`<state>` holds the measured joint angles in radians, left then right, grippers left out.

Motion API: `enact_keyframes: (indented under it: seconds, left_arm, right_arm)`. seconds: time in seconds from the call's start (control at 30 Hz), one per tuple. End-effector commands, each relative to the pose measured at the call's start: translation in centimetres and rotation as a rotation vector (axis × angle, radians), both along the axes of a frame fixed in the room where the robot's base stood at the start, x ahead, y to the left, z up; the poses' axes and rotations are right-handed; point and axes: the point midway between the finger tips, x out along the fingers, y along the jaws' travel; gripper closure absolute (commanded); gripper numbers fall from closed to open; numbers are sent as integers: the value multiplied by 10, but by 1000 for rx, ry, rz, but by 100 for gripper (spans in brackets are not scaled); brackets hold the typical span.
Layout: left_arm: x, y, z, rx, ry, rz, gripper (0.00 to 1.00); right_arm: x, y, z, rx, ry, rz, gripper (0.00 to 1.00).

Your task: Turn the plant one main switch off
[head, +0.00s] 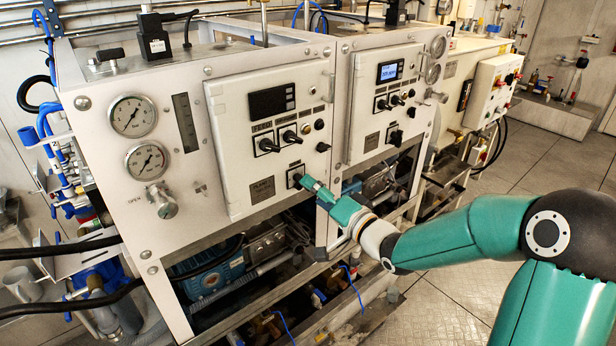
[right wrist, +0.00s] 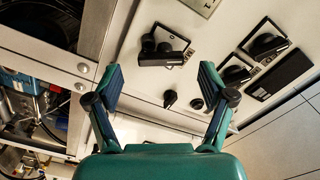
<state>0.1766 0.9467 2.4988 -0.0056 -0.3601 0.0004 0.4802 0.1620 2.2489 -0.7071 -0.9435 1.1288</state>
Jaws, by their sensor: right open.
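The plant one main switch (head: 295,176) is a black rotary switch low on the left white panel (head: 225,110), partly hidden by my right gripper (head: 306,182). In the right wrist view the main switch (right wrist: 163,45) shows a black handle on a dark plate. It lies ahead of and between the two fingertips of my right gripper (right wrist: 162,82), which stand apart with nothing between them. I cannot tell whether a finger touches the switch. The display on the left panel (head: 272,101) is dark. My left gripper is not in view.
Two black selector switches (head: 278,141) sit above the main switch, with small knobs beside them. The neighbouring right panel (head: 385,100) has a lit display (head: 389,71). Gauges (head: 134,116) are at left. Metal frame and pipes lie below; open floor (head: 440,310) is at right.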

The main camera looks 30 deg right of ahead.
Motion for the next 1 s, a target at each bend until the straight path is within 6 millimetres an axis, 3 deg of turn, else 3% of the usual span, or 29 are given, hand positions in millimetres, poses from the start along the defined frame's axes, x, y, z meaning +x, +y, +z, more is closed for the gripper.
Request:
enact_keyframes:
  seconds: [0.1,0.3,0.67,1.0]
  left_arm:
    - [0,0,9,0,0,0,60]
    - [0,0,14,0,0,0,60]
    - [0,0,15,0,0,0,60]
    - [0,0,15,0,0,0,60]
  right_arm:
    - [21,3,2,1,1,2,19]
    - [41,3,1,-1,1,-1,19]
    - [45,3,0,-1,0,-2,19]
    - [44,2,-1,0,2,-3,74]
